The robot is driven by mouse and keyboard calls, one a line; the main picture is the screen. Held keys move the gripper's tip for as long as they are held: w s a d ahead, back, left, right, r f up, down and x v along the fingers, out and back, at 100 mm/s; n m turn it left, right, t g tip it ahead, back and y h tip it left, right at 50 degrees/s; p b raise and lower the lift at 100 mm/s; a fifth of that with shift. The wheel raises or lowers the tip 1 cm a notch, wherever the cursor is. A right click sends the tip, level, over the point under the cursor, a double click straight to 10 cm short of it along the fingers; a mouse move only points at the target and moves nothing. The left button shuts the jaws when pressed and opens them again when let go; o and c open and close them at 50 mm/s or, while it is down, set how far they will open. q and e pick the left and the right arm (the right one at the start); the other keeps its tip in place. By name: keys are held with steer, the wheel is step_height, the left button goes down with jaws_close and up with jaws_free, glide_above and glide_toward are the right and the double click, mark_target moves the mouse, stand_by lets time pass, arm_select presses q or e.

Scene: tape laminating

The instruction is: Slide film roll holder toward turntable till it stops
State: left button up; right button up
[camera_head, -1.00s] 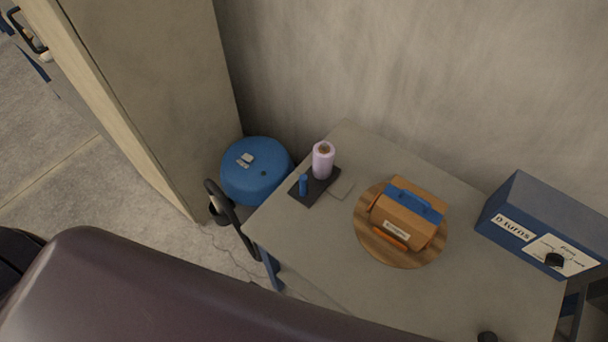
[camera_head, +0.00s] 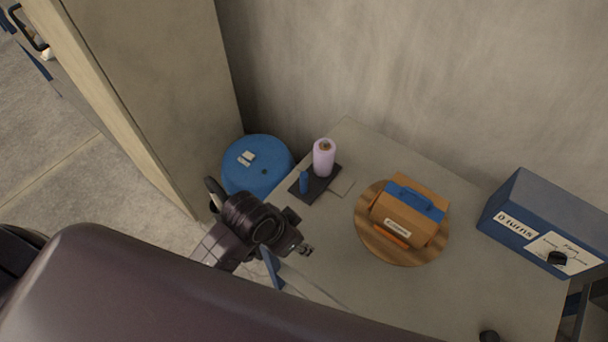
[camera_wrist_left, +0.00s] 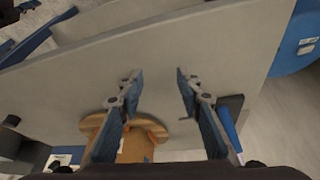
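The film roll holder (camera_head: 318,190) is a dark flat plate at the table's far left edge. A pale purple film roll (camera_head: 324,159) stands upright on it, with a blue upright handle (camera_head: 304,181) at its near left. The turntable (camera_head: 376,245) is a round wooden disc to the right, bearing an orange-brown box (camera_head: 408,216) with a blue top. My left gripper (camera_head: 299,232) is at the table's left edge, nearer than the holder and apart from it. In the left wrist view its fingers (camera_wrist_left: 158,80) are apart and empty; the blue handle (camera_wrist_left: 229,122) shows beside the right finger. My right gripper is out of view.
A blue box with a "0 turns" label (camera_head: 515,226) stands at the table's right. A round blue stool (camera_head: 257,165) is beyond the table's left edge. Between holder and turntable lies a thin pale patch (camera_head: 341,187); otherwise the table there is clear.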

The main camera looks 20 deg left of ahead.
arm_select(q)
steer(key=w+d+r+m, duration=0.2)
steer(key=w+d+m, duration=0.1)
steer(key=w+d+r+m+g, duration=0.1)
steer(key=w+d+m, duration=0.1)
steer(key=shift+w+d+h, duration=0.25)
steer(key=shift+h, duration=0.15)
steer(key=w+r+m+g, duration=0.1)
steer(key=w+r+m, duration=0.1)
steer(key=w+m, duration=0.15)
step_height(320, 180, up, 6)
steer(key=m+g+y, duration=0.1)
steer(key=m+y, duration=0.3)
steer(key=m, duration=0.1)
glide_above(304, 172)
steer(key=shift+r, duration=0.15)
step_height(304, 172, down, 8)
steer(key=shift+r+p, duration=0.25)
steer(key=shift+p, duration=0.25)
steer(key=shift+c, duration=0.3)
jaws_close()
